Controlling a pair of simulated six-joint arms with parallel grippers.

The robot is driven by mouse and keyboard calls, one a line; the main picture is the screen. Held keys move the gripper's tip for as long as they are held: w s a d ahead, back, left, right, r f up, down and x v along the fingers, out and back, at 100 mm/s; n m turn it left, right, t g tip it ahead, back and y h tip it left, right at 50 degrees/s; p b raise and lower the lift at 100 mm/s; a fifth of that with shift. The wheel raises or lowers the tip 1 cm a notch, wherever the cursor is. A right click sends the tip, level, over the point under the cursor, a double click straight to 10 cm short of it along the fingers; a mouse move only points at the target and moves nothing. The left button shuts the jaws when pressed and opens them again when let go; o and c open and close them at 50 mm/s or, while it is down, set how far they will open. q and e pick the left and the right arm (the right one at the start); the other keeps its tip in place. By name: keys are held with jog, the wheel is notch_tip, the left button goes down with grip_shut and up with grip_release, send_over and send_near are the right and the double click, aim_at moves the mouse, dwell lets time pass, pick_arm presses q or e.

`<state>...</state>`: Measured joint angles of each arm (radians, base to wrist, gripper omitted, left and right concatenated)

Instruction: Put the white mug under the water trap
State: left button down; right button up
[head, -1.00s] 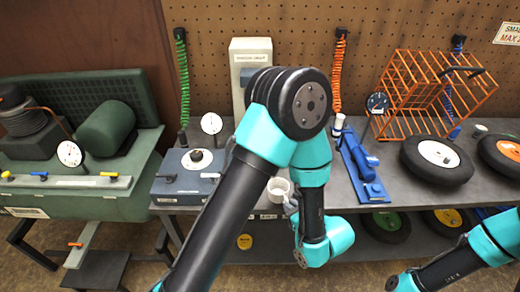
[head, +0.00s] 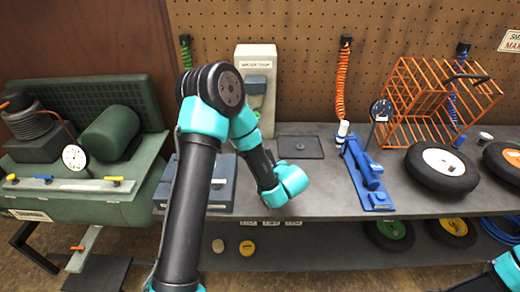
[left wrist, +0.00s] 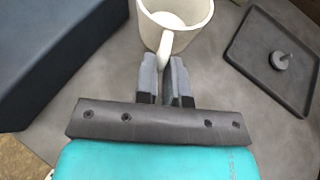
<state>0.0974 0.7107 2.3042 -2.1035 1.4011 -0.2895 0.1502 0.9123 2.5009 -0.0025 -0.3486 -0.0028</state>
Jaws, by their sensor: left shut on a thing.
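The white mug (left wrist: 178,22) is at the top of the left wrist view, with its handle towards me. My left gripper (left wrist: 165,65) is shut on the handle. In the head view, my left arm hides the mug and the fingers. The water trap (head: 257,85) is a pale panel labelled "WATER TRAP" with a grey-blue body, standing against the pegboard behind my left arm. A dark flat tray (head: 302,147) lies on the bench to the right of the trap. It also shows right of the mug in the left wrist view (left wrist: 248,52), with a small grey part on it.
A blue tool (head: 368,175), an orange wire basket (head: 430,95) and a tyre (head: 440,168) are to the right. Bench between tray and front edge is clear.

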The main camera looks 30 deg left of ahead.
pick_arm(q)
jog(key=shift+w+a, duration=0.1)
jog(key=shift+a, duration=0.2)
jog(key=w+a, duration=0.2)
jog(key=w, duration=0.2)
jog(key=w+a+f, duration=0.1)
jog(key=w+a, duration=0.2)
jog(key=w, duration=0.2)
jog(key=w+a, duration=0.3)
jog(key=w, duration=0.1)
jog(key=shift+w+a+f, duration=0.2)
jog(key=shift+w+f, duration=0.05)
jog(key=shift+w, duration=0.05)
jog(key=shift+f, duration=1.75)
jog(key=c, duration=1.2)
grip_release()
jog(key=shift+f, duration=0.1)
